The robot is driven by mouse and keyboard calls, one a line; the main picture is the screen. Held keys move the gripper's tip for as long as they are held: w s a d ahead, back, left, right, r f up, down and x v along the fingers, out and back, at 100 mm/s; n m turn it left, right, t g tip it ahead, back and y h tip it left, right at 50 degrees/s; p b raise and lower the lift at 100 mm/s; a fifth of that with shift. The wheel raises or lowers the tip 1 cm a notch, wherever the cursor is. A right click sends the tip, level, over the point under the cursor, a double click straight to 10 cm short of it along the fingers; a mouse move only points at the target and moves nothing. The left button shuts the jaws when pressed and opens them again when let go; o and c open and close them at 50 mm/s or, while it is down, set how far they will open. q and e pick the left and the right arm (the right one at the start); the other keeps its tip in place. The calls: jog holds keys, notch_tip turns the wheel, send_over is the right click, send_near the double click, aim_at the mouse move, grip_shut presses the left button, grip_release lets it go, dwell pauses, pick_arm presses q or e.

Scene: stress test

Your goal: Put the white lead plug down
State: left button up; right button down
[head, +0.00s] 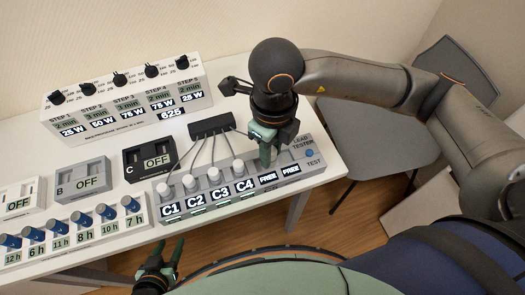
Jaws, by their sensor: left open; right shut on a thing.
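The lead tester (316,168) is a grey strip at the table's front right, with slots labelled C1 to C4 and two labelled FREE. White plugs stand at C1 (163,190), C2 (189,182), C3 (214,175) and C4 (239,168), with thin leads running to a black box (211,125). My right gripper (265,158) points down over the tester, just behind the first FREE label, right of C4. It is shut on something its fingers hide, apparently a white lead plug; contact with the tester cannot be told. My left gripper (162,264) is open and empty, below the table's front edge.
A white step-timer box (128,97) with black knobs stands at the back left. Switch boxes B (82,181) and C (149,158) read OFF. A blue-knobbed hour panel (75,238) lies front left. A grey chair (375,140) stands right of the table.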

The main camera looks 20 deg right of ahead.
jog(key=w+f, duration=0.2)
jog(key=f, duration=0.1)
jog(key=w+f, duration=0.1)
jog(key=shift+w+a+f, duration=0.15)
jog(key=shift+w+a, duration=0.05)
jog(key=shift+a, duration=0.05)
jog(key=shift+f, duration=1.6)
jog(key=shift+f, duration=0.15)
jog(key=c, duration=0.6)
grip_release()
jog(key=shift+c, duration=0.2)
